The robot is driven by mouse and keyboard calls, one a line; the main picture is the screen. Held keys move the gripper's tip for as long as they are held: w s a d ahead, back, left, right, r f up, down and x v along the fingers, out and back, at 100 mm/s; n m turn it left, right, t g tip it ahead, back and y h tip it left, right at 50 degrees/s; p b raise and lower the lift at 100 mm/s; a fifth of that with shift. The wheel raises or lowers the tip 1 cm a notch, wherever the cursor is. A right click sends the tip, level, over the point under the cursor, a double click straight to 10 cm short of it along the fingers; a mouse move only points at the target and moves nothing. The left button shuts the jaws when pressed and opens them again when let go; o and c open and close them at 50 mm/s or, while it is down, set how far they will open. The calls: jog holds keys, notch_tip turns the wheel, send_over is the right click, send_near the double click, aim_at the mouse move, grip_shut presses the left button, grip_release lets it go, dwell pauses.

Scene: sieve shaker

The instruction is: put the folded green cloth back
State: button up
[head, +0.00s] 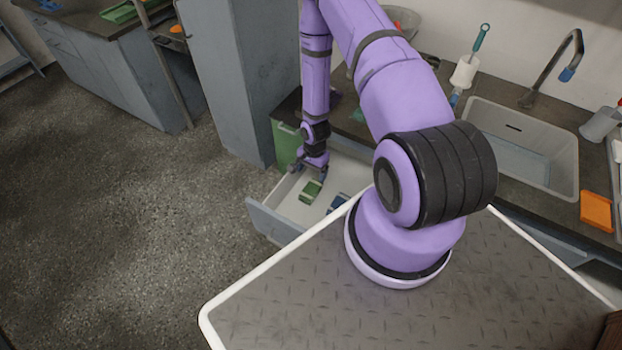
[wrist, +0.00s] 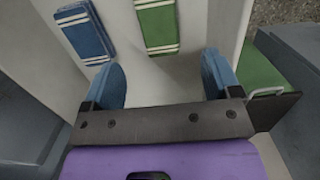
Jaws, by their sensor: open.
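The folded green cloth (head: 311,192) with pale stripes lies flat on the floor of an open drawer (head: 283,222). In the wrist view the green cloth (wrist: 157,24) is at the top, just beyond the fingertips and apart from them. My gripper (head: 309,170) is low over the drawer, behind the green cloth in the head view. In the wrist view my gripper (wrist: 166,78) has its two blue fingers wide apart with nothing between them. A folded blue cloth (head: 338,202) with pale stripes lies beside the green one; it shows at upper left in the wrist view (wrist: 85,31).
Drawer walls stand close around my gripper. A green panel (head: 287,145) is beside the drawer. A tall grey cabinet (head: 228,80) stands to the left. The counter at right holds a sink (head: 522,150) and an orange block (head: 596,211). The floor at left is clear.

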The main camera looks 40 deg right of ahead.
jog(key=w+r+n+t+h, duration=0.15)
jog(key=w+r, duration=0.25)
jog(key=r, duration=0.6)
jog(key=w+r+n+g, duration=0.1)
jog(key=w+r+n, duration=0.15)
jog(key=r, duration=0.75)
notch_tip(320, 180, up, 20)
jog(key=a+n+t, duration=0.2)
jog(key=s+a+r+n+t, duration=0.1)
jog(key=s+a+r+n, duration=0.15)
jog(key=s+r, duration=0.45)
jog(key=s+a+r+n+t, duration=0.1)
jog(key=s+a+r+n, duration=0.15)
jog(key=r, duration=0.85)
jog(key=s+a+r+n, duration=0.1)
jog(key=s+a+r, duration=0.1)
jog(key=s, duration=0.6)
jog(key=s+a+r+n+t, duration=0.1)
jog(key=s+a+r+n, duration=0.1)
jog(key=s+r, duration=0.3)
jog(key=s, duration=0.3)
jog(key=shift+a, duration=0.35)
